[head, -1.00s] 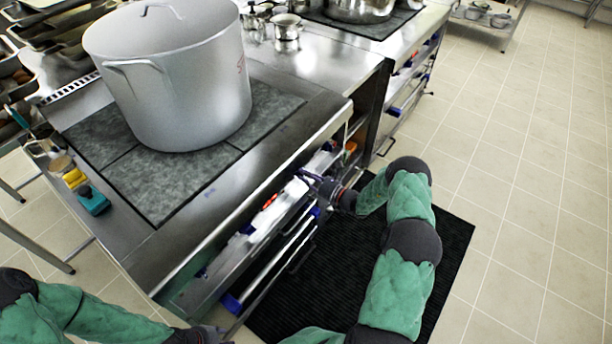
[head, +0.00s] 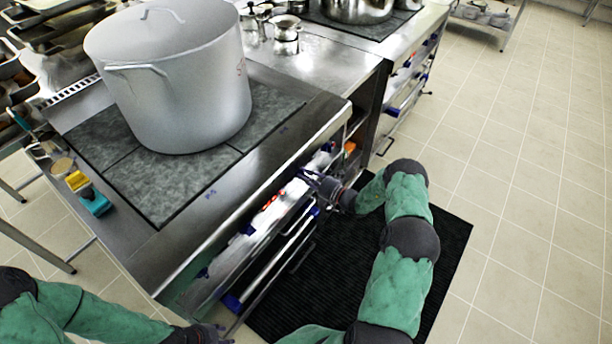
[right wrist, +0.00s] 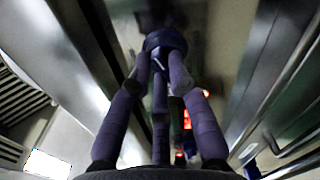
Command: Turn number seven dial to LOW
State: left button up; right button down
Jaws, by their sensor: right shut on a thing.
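My right gripper (head: 310,178) is at the upper front panel (head: 262,215) of the near cooking unit, towards its right end. In the right wrist view its purple fingers (right wrist: 162,66) are closed around a round dark blue dial (right wrist: 165,40). The fingers cover much of this dial, and I cannot read its number or its setting. Another blue dial (head: 248,229) sits further left on the same panel. A red lit display (head: 271,201) is between them and also glows in the right wrist view (right wrist: 187,118). My left gripper (head: 212,335) is low at the bottom edge, its fingers unclear.
A large lidded stockpot (head: 180,85) stands on the dark cooktop (head: 190,180) above the panel. Oven handles (head: 275,262) run below the panel, close to my right gripper. A black ribbed mat (head: 345,265) lies on the floor.

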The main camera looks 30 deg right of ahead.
jog(key=shift+d+f+m, duration=0.1)
jog(key=shift+m, duration=2)
jog(key=shift+d+f+m, duration=0.1)
jog(key=shift+m, duration=2)
jog(key=c, duration=1.2)
grip_release()
jog(key=shift+o, duration=0.2)
jog(key=v, duration=1.2)
